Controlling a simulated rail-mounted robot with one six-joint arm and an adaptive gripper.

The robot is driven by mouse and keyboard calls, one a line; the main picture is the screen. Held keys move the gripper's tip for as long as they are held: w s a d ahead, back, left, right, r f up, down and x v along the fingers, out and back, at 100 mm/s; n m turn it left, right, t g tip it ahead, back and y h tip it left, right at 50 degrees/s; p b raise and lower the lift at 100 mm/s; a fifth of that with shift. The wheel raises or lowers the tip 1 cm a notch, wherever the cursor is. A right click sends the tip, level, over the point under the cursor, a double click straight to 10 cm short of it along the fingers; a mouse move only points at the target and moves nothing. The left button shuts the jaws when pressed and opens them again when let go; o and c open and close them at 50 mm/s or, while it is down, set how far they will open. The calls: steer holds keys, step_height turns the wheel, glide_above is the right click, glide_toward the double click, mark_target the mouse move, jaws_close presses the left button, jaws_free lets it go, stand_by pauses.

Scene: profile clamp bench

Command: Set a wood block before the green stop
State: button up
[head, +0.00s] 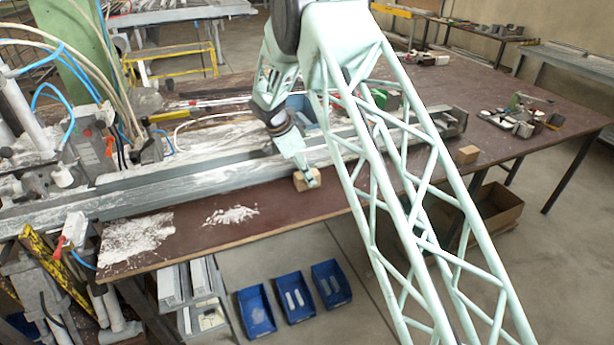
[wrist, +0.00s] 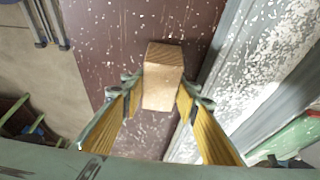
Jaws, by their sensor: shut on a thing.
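A light wood block (head: 313,179) is between the fingers of my gripper (head: 303,176), near the front edge of the brown table. In the wrist view the wood block (wrist: 163,70) is squeezed between the two yellow-padded fingertips of my gripper (wrist: 161,90). I cannot tell if its underside touches the table. A second wood block (head: 467,154) sits on the table to the right, beyond my arm. A green part (head: 381,97), perhaps the green stop, shows behind my arm past the rail and is partly hidden. A green part (wrist: 298,138) also shows at the wrist view's lower right.
A long grey metal rail (head: 180,182) dusted with white runs behind the held block. Blue bins (head: 256,310) stand on the floor below the table's front edge. A cardboard box (head: 495,207) is under the table. Small parts (head: 519,118) lie at the right; table space around them is clear.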

steer(key=shift+f+b, duration=0.3)
steer(key=o, duration=1)
steer(key=shift+a+r, duration=0.1)
steer(key=shift+r, duration=0.1)
steer(key=v, duration=1.1)
steer(key=shift+a+r, duration=0.15)
steer(key=shift+r, duration=0.15)
steer(key=shift+s, duration=0.1)
